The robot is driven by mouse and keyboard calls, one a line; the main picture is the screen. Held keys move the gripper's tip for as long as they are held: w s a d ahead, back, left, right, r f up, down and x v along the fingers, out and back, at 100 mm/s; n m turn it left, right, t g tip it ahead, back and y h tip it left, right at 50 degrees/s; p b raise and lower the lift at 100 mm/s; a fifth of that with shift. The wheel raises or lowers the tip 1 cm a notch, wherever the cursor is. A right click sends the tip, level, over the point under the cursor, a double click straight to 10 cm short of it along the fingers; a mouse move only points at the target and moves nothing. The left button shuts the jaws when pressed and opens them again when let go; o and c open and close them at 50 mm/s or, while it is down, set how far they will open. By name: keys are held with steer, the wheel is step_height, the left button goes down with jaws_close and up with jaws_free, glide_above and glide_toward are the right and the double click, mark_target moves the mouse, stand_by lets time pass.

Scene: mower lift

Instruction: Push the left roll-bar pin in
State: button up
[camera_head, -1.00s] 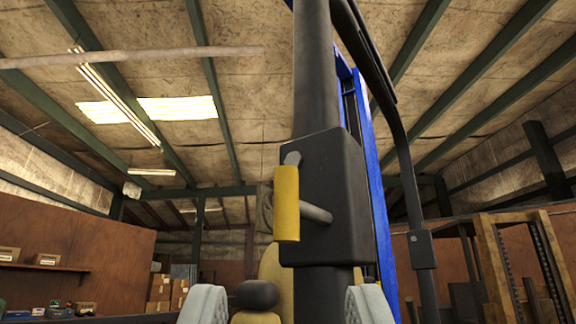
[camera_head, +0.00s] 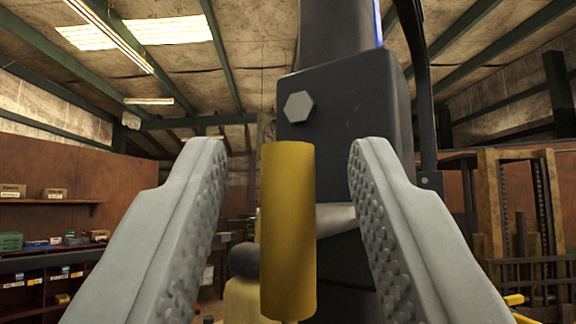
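The roll-bar pin has a yellow cylindrical handle (camera_head: 287,232), upright and in the middle of the view. Its grey metal shank (camera_head: 335,219) runs from behind the handle to the right, towards the black hinge block (camera_head: 352,125) of the roll bar. A hex bolt head (camera_head: 298,106) shows on the block above the handle. My gripper (camera_head: 288,165) is open, with one textured grey finger to the left of the handle and one to the right. Gaps show between the handle and both fingers. The handle hides part of the shank.
The roll-bar post (camera_head: 335,30) rises above the block. The other roll-bar upright (camera_head: 422,100) stands to the right. A seat is partly hidden behind the handle. Wooden shelves (camera_head: 50,200) are at the far left, and a wooden rack (camera_head: 510,210) is at the right.

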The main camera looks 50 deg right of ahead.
mark_target(335, 217)
jaws_close()
steer(key=shift+d, duration=1.35)
jaws_free()
steer(key=shift+d, duration=0.15)
